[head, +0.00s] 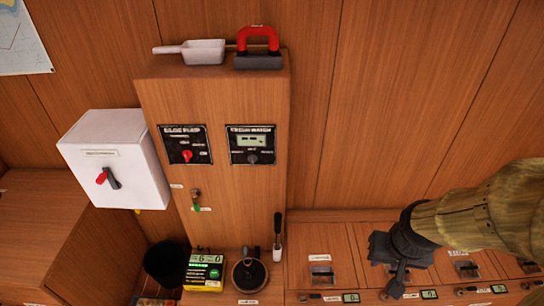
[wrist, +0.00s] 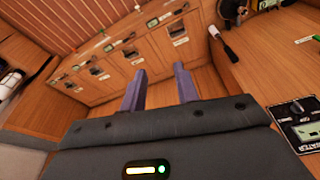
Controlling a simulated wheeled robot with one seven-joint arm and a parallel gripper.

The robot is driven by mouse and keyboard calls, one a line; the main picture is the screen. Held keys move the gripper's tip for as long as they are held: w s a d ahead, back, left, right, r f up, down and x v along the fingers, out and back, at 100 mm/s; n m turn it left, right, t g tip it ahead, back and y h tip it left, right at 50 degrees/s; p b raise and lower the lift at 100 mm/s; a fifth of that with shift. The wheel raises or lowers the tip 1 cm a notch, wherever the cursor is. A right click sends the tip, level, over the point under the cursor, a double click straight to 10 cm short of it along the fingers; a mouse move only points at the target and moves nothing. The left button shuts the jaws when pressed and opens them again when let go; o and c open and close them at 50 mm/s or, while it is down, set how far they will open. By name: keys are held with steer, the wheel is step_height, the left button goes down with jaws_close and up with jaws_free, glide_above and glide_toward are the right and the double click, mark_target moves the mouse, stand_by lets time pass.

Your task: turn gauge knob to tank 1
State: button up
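The fresh water gauge panel (head: 251,145) is a dark plate on the wooden column, with a small lit display. Its dark round knob (head: 252,158) sits below the display, and I cannot read which mark it points at. The panel (wrist: 306,130) also shows, cut off, at the lower right of the wrist view. My gripper (head: 396,284) is well to the right of the panel and lower, above the drawer fronts. In the wrist view my gripper (wrist: 159,72) has its two fingers apart with nothing between them.
The bilge pump panel (head: 186,146) with a red knob is just left of the gauge. A white switch box (head: 115,150) juts out farther left. A scoop (head: 190,52) and a red-handled object (head: 258,48) lie on the column top. A black-handled tool (head: 277,235) stands at its right foot.

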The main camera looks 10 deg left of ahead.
steer(key=shift+w+a, duration=0.15)
steer(key=shift+w, duration=0.1)
steer(key=w+a+f+t+b, duration=0.3)
steer(key=w+a+f, duration=0.2)
steer(key=w+a, duration=0.3)
steer(key=w+a+f+t+b, duration=0.35)
steer(key=w+a+f, duration=0.2)
steer(key=a, duration=0.45)
steer(key=s+a+r+n+t+y+b, duration=0.1)
steer(key=a+t, duration=0.3)
steer(key=a, duration=0.4)
steer(key=s+a+r+n+t+y+b, duration=0.1)
steer(key=a+r+t+y+b, duration=0.1)
steer(key=a, duration=0.7)
steer(key=shift+r+n+t+y, duration=0.4)
steer(key=shift+r+t+y, duration=0.25)
steer(key=shift+t, duration=0.5)
steer(key=shift+f, duration=0.1)
